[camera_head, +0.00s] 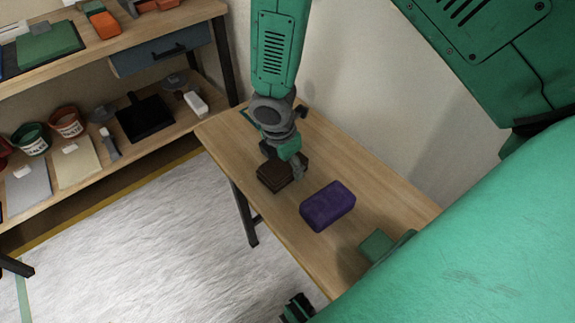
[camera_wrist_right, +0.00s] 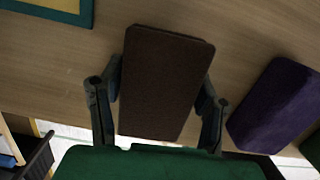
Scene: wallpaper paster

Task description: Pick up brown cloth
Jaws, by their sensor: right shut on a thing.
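The brown cloth (camera_head: 272,181) is a dark brown folded block at the far part of the wooden table, left of the purple cloth. My right gripper (camera_head: 291,168) is over it, partly hiding it. In the right wrist view the brown cloth (camera_wrist_right: 165,85) fills the space between the two fingers of my right gripper (camera_wrist_right: 158,105), which is shut on its sides. I cannot tell whether the cloth touches the table. A small dark green and black part at the bottom of the head view may be my left gripper (camera_head: 297,308); its fingers are not clear.
A purple block-like cloth (camera_head: 328,205) lies on the table (camera_head: 392,198), with a green one (camera_head: 377,245) nearer the front. A wall stands behind the table. A shelf (camera_head: 100,165) at the left holds buckets, a black dustpan and tools. White carpet covers the floor.

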